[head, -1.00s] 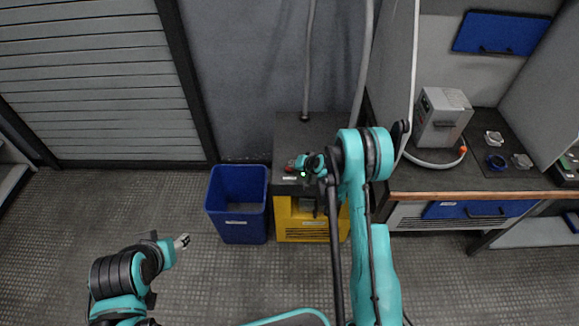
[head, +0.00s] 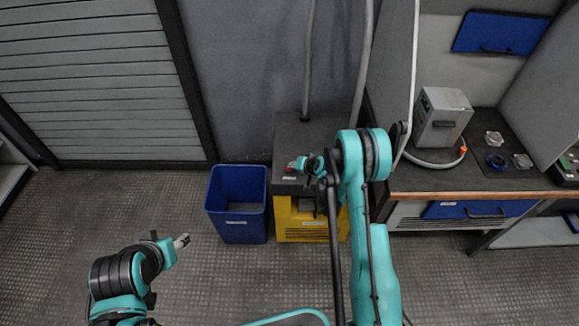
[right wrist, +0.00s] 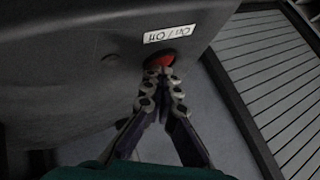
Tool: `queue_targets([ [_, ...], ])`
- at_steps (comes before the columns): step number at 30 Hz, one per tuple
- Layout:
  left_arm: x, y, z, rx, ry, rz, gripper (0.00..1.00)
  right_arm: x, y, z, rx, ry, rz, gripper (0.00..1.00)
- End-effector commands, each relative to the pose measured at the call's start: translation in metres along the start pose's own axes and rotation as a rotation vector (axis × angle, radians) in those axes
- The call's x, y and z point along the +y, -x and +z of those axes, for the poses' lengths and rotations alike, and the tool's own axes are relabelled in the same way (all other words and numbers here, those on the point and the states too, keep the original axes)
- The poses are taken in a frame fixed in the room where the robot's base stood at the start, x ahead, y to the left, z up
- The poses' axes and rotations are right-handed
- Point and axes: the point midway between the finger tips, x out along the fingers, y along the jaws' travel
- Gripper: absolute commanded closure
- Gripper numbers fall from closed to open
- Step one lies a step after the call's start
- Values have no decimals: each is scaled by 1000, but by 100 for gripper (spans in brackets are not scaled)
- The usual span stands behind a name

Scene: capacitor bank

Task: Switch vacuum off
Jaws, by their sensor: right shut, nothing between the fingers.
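The vacuum is a yellow and dark grey machine (head: 284,222) against the wall, partly behind my right arm. Its red on/off button (right wrist: 160,60) shows beside a white "On / Off" label (right wrist: 168,33) in the right wrist view. My right gripper (right wrist: 163,72) is shut and empty, its fingertips at the red button, touching or almost touching it. In the head view my right gripper (head: 297,164) is over the vacuum's top. A small round indicator (right wrist: 110,57) beside the button looks dark. My left gripper (head: 182,241) hangs over the floor, away from the vacuum; its finger opening is unclear.
A blue bin (head: 238,228) stands just left of the vacuum. A workbench (head: 450,185) with a grey box unit (head: 440,118) and small parts is at right. A hose (head: 308,60) rises from the vacuum. Floor in front is clear.

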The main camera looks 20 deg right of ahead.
Motion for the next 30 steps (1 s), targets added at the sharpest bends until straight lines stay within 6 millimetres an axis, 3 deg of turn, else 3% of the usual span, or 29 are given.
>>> queue_targets([
  [30, 0, 5, -4, 0, 0, 0, 52, -9, 12, -8, -1, 0, 0, 100],
])
